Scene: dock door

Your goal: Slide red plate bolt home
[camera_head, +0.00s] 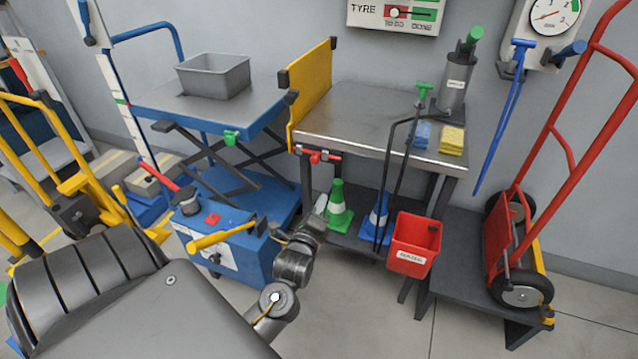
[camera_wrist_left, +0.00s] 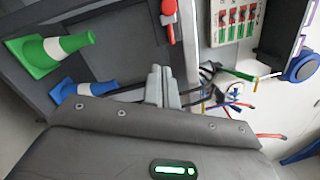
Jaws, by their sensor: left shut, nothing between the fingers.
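The red plate bolt (camera_head: 320,156) sits at the front edge of the steel table, just below the yellow plate (camera_head: 313,90). It has a red bar and dark mounts. In the left wrist view a red handle (camera_wrist_left: 169,22), apparently this bolt, shows at the top centre. My left gripper (camera_head: 321,204) is below the bolt and apart from it, near the green cone. Its two grey fingers (camera_wrist_left: 160,78) are together with nothing between them in the wrist view. How far the bolt is slid is too small to tell. My right gripper is not in view.
The green cone (camera_head: 338,207) and blue cone (camera_head: 377,218) stand on the shelf below the table. A red bucket (camera_head: 415,245) hangs at the front right. A blue machine with a yellow handle (camera_head: 222,234) stands left of my gripper. A red hand truck (camera_head: 548,160) is at right.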

